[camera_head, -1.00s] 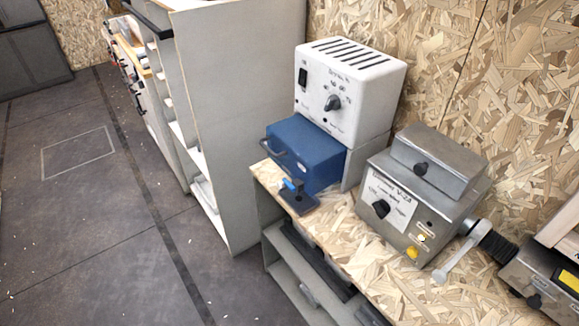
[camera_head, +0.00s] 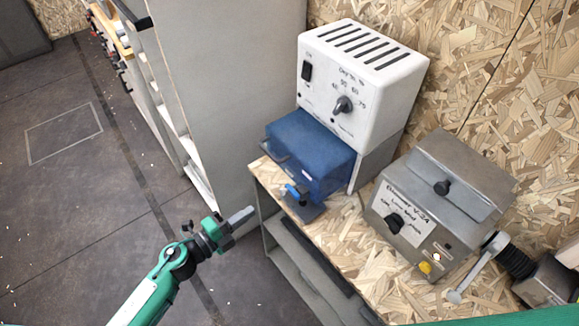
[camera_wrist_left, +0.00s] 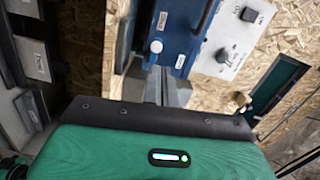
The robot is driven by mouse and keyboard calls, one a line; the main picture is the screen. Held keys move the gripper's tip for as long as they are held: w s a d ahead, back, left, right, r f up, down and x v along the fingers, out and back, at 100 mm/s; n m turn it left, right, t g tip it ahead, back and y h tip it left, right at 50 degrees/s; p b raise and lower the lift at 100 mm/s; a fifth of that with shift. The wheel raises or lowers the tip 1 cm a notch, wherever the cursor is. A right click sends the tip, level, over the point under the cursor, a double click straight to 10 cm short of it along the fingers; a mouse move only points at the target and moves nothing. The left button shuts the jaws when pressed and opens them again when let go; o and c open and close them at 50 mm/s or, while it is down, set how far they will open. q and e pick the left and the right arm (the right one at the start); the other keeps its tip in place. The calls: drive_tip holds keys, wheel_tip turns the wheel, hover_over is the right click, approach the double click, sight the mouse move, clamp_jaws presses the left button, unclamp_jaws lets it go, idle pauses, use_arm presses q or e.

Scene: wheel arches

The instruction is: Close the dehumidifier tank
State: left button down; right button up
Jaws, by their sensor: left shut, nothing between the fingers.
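The blue dehumidifier tank (camera_head: 312,155) sticks out from under the white dehumidifier body (camera_head: 358,85), toward the front of the bench. It has a dark handle on its front face. My left gripper (camera_head: 248,214) is shut and empty, in front of the bench and lower left of the tank, apart from it. In the left wrist view the gripper fingers (camera_wrist_left: 160,86) point at the blue tank (camera_wrist_left: 177,30), with the white panel and its knob (camera_wrist_left: 222,55) to the right. My right gripper is not in view.
A small dark stand with a blue clip (camera_head: 297,194) is on the bench just before the tank. A grey box machine with a lever (camera_head: 440,195) stands to the right. A tall grey cabinet (camera_head: 235,90) rises at the left.

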use_arm(q)
wheel_tip(320, 180, up, 3)
drive_tip(key=d+m+h, duration=0.1)
drive_tip(key=m, duration=0.1)
drive_tip(key=p, duration=0.4)
approach(302, 177)
drive_tip(key=shift+g, duration=0.4)
drive_tip(key=x, duration=0.6)
drive_tip(key=shift+w+a+r, duration=0.1)
drive_tip(key=shift+w+r, duration=0.1)
drive_tip(key=shift+r, duration=0.1)
drive_tip(key=shift+w+d+f, duration=0.1)
drive_tip(key=shift+w+d, duration=0.1)
drive_tip(key=shift+d, duration=0.1)
drive_tip(key=shift+w+d, duration=0.1)
drive_tip(key=shift+d, duration=0.05)
drive_tip(key=b+x, duration=0.2)
drive_tip(key=x, duration=0.9)
drive_tip(key=shift+w+d, duration=0.1)
drive_tip(key=shift+d+r, duration=0.1)
drive_tip(key=shift+r, duration=0.15)
